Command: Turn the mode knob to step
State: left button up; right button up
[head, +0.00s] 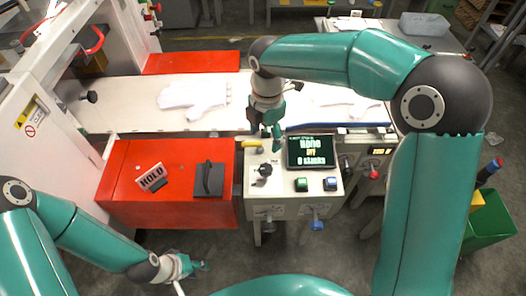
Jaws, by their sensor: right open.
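The mode knob (264,170) is a black knob on a white plate on top of the grey control box. Its pointer setting and labels are too small to read. My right gripper (271,136) is open and points down over the back edge of the box. In the picture it is just above the knob and apart from it, with nothing seen between its fingers. My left gripper (196,267) is low at the front, before the red cabinet and far from the knob; its finger opening is unclear.
A screen (310,151), a green button (301,184) and a blue button (330,183) are right of the knob. A yellow item (251,143) lies behind it. The red cabinet (130,205) carries a HOLD sign (151,178). White gloves (193,98) lie on the belt behind.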

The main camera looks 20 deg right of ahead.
aim_at(266, 168)
jog(key=shift+n, duration=0.3)
notch_tip(266, 168, down, 16)
jog(key=shift+w+d+r+p, duration=0.1)
jog(key=shift+w+r+p, duration=0.1)
jog(key=shift+p, duration=0.55)
jog(key=c, duration=1.1)
jog(key=shift+c, duration=0.2)
